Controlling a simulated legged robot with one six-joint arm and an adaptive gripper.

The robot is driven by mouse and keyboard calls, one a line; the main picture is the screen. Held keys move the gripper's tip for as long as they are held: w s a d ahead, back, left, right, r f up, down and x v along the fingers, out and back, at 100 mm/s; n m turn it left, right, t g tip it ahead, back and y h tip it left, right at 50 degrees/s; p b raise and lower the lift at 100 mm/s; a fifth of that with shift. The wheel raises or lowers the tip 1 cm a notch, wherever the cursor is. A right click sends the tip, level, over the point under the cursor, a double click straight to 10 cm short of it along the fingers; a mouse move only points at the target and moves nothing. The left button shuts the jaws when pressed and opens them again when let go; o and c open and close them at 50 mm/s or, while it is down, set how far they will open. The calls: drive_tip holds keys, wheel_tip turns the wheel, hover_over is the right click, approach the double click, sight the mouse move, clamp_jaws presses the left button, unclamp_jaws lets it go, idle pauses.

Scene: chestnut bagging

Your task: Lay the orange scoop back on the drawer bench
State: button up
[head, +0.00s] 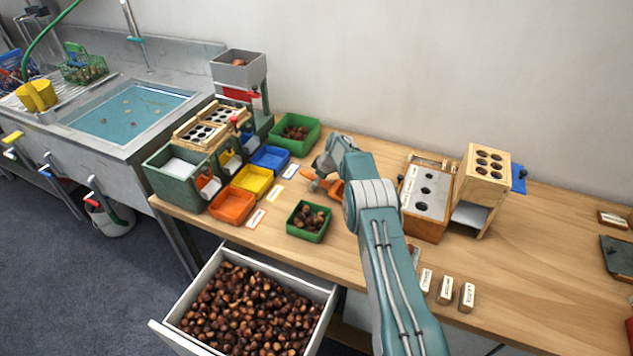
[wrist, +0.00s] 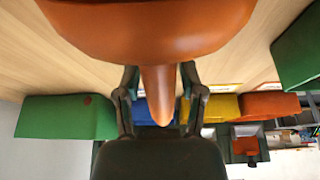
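The orange scoop (head: 337,188) is beside the end of my arm over the wooden bench (head: 540,235), partly hidden by the arm in the head view. In the wrist view the scoop (wrist: 150,30) fills the top, its handle running down between the two fingers. My gripper (wrist: 159,78) has a finger against each side of the handle and looks shut on it. My gripper also shows in the head view (head: 322,178). I cannot tell whether the scoop touches the bench top. The drawer (head: 166,322) below the bench is pulled out and full of chestnuts.
Left of my gripper stand orange (head: 232,206), yellow (head: 252,180) and blue (head: 271,159) trays. A green tray (head: 305,235) of chestnuts is in front, another green tray (head: 283,141) behind. A wooden box (head: 425,205) and a holed stand (head: 480,180) are right of my arm.

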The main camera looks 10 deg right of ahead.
idle(0.4)
drive_tip(key=v, duration=1.1)
drive_tip(key=shift+w+d, duration=0.1)
drive_tip(key=shift+w, duration=0.2)
wheel_tip(320, 180, up, 8)
drive_tip(key=m, duration=0.1)
hover_over(328, 182)
drive_tip(key=s, duration=0.3)
drive_tip(key=s+a+r+m+t+h, duration=0.1)
drive_tip(key=s+a+r+m+h, duration=0.2)
drive_tip(key=s+r, duration=1.4)
drive_tip(key=s+r+m+t, duration=0.1)
drive_tip(key=s+r+m, duration=0.25)
drive_tip(key=s, duration=1.05)
drive_tip(key=s+f+m+t, duration=0.1)
drive_tip(key=s+f+m, duration=0.2)
drive_tip(key=s, duration=1.2)
drive_tip(key=shift+s+f+h, duration=0.25)
drive_tip(key=shift+s+h, duration=0.05)
drive_tip(key=shift+s, duration=0.05)
drive_tip(key=shift+a, duration=0.1)
